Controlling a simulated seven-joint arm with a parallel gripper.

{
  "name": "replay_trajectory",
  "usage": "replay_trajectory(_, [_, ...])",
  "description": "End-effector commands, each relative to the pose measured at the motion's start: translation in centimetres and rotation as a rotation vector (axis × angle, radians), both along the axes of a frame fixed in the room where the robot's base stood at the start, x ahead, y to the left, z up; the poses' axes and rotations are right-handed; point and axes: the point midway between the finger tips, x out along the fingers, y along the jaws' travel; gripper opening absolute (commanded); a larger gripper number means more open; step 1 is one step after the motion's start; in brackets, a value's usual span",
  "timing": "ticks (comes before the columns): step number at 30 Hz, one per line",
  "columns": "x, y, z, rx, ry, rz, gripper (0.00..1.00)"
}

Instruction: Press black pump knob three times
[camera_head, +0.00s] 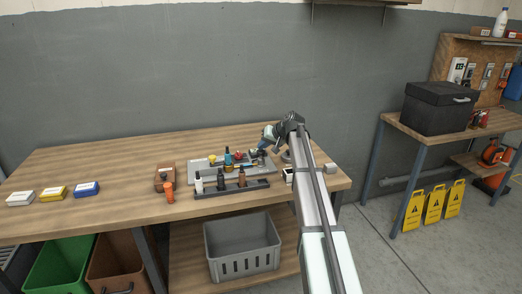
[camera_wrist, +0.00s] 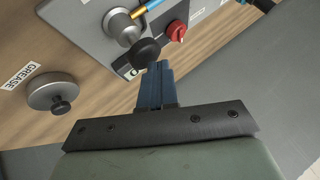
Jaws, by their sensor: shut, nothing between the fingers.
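The black pump knob (camera_wrist: 146,52) sits on the end of a silver pump body (camera_wrist: 121,27) on a grey plate in the wrist view. My gripper (camera_wrist: 157,68) has its blue fingers shut together with nothing between them. The fingertips are right beside the black knob at its lower right in the picture; I cannot tell whether they touch it. In the head view my gripper (camera_head: 266,136) is over the right part of the workbench, above the grey plate (camera_head: 198,164), and the black knob cannot be made out there.
A red knob (camera_wrist: 176,30) stands on the plate near the pump. A bottle rack (camera_head: 232,189) stands in front of the plate. The left-rear workbench (camera_head: 110,155) is clear.

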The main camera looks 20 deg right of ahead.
Motion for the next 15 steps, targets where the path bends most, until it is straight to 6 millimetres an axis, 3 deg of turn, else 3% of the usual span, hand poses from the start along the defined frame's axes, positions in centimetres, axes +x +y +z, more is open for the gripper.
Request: replay_trajectory(15, [-0.03,0.01,-0.57,0.000,0.001,0.001,0.00])
